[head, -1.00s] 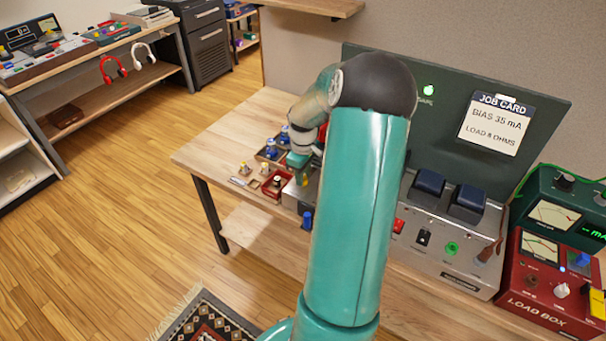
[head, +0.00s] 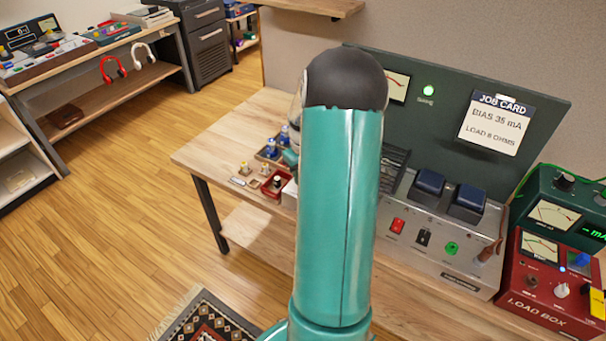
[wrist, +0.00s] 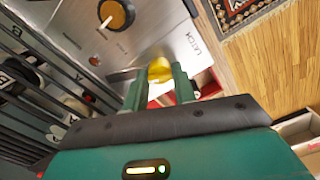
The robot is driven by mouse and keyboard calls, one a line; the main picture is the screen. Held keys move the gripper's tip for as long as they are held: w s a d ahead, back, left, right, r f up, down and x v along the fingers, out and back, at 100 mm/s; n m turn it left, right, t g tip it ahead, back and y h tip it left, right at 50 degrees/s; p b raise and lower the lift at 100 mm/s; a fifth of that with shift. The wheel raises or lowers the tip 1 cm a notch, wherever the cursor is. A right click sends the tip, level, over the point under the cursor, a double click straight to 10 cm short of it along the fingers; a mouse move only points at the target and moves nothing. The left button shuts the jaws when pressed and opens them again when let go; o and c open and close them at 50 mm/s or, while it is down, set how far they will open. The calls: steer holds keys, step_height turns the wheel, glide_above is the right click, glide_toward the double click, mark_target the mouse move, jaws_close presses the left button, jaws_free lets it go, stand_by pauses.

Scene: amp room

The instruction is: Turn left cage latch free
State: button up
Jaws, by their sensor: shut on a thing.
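In the wrist view, a yellow latch knob (wrist: 160,69) stands on a steel panel (wrist: 160,32) beside the printed word LATCH. My gripper (wrist: 159,82) has its two green fingers around the knob, one on each side, and is shut on it. The knob's lower part is hidden by the fingers, so its angle is unclear. Dark cage bars (wrist: 50,55) run along the left. In the head view my own arm hides the gripper and the latch; part of the amp's steel front (head: 440,262) shows to the right.
In the head view, small red trays (head: 274,186) and bottles (head: 284,136) stand left of my arm on the bench (head: 215,150). A red load box (head: 545,290) stands at right.

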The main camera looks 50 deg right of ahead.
steer(key=m, duration=0.6)
steer(key=shift+m, duration=0.3)
steer(key=m, duration=0.6)
steer(key=shift+m, duration=0.4)
steer(key=o, duration=1)
steer(key=shift+c, duration=0.2)
step_height(320, 180, up, 14)
steer(key=shift+f, duration=0.1)
